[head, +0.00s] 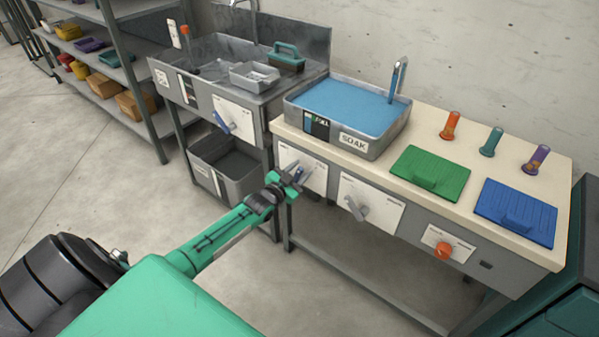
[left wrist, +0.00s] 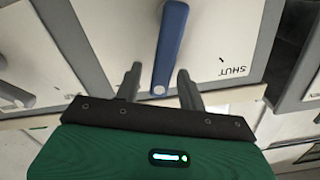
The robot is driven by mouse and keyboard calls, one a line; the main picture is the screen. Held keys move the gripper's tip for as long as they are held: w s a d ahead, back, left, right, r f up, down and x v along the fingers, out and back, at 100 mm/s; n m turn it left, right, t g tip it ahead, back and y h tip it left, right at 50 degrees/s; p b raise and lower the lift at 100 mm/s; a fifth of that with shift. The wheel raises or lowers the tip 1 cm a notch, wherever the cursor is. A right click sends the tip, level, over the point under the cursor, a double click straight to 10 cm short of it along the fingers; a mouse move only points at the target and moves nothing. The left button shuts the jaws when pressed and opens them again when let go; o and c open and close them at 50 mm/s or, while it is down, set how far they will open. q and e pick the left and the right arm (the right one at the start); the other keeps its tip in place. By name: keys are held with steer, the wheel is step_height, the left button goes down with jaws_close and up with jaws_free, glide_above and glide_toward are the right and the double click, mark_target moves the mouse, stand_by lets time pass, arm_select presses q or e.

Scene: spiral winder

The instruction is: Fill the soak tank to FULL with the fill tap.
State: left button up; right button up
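The soak tank (head: 375,149), a grey basin labelled SOAK, stands on the bench and holds blue water close to its rim. Its gauge (head: 317,126) on the front is too small to read exactly. A metal spout (head: 404,64) rises over its back right corner, with a blue streak below it that may be running water. My left gripper (head: 298,178) is at the white panel below the tank. In the left wrist view its fingers (left wrist: 160,88) stand apart on either side of a blue lever (left wrist: 171,40); SHUT is printed beside it. My right gripper is out of view.
Another white panel with a grey lever (head: 357,208) and an orange knob (head: 443,250) are further right. A sink (head: 205,58) with a blue-handled panel (head: 234,118) stands left. Green (head: 430,172) and blue (head: 515,210) boards lie on the bench.

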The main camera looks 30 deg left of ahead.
arm_select(q)
jaws_close()
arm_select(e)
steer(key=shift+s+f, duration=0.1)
